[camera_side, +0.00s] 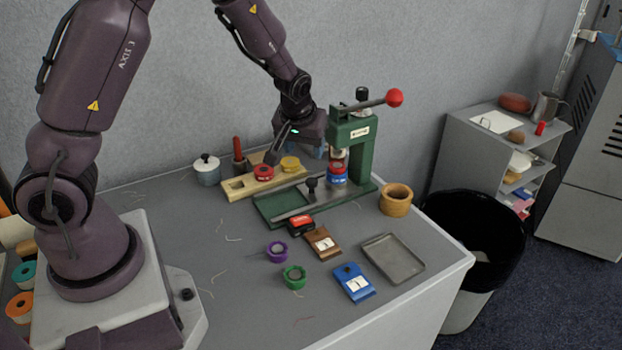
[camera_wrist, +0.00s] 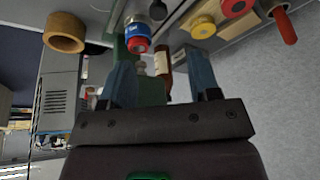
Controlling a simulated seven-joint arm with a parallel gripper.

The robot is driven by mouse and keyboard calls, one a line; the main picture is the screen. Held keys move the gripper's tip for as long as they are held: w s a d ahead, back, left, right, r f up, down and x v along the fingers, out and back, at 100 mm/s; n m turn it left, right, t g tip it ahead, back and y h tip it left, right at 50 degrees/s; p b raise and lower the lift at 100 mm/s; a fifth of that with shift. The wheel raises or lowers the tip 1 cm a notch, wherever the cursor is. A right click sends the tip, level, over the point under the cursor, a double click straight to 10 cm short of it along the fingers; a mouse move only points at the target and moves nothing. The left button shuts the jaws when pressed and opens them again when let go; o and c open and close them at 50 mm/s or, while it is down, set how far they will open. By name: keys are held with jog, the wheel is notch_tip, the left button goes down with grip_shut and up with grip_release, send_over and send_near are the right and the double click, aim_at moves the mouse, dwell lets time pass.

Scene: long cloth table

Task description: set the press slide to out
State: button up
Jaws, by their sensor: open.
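The green press (camera_side: 350,145) stands at the back of the table, with a red ball on its lever (camera_side: 395,98). Its long green base (camera_side: 275,207) carries a metal rail and a black knob (camera_side: 312,187), apparently the slide's handle. A blue, red-topped piece (camera_side: 337,177) sits at the column end, below the press head; it also shows in the wrist view (camera_wrist: 137,38). My gripper (camera_side: 296,155) is open above the table, behind the base and left of the column, apart from the knob. In the wrist view its fingers (camera_wrist: 163,72) are spread; a brown, white-labelled thing shows between them, contact unclear.
A wooden block (camera_side: 240,186) with red and yellow round pieces lies left of the press. A wooden ring (camera_side: 396,199) stands right. In front are a grey tray (camera_side: 393,258), tags and rings. A white pot (camera_side: 207,170) stands behind. The front left table is mostly clear.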

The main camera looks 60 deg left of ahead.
aim_at(312, 180)
jog(key=x, duration=1.3)
jog(key=shift+w+d+r, duration=0.1)
jog(key=shift+w, duration=0.05)
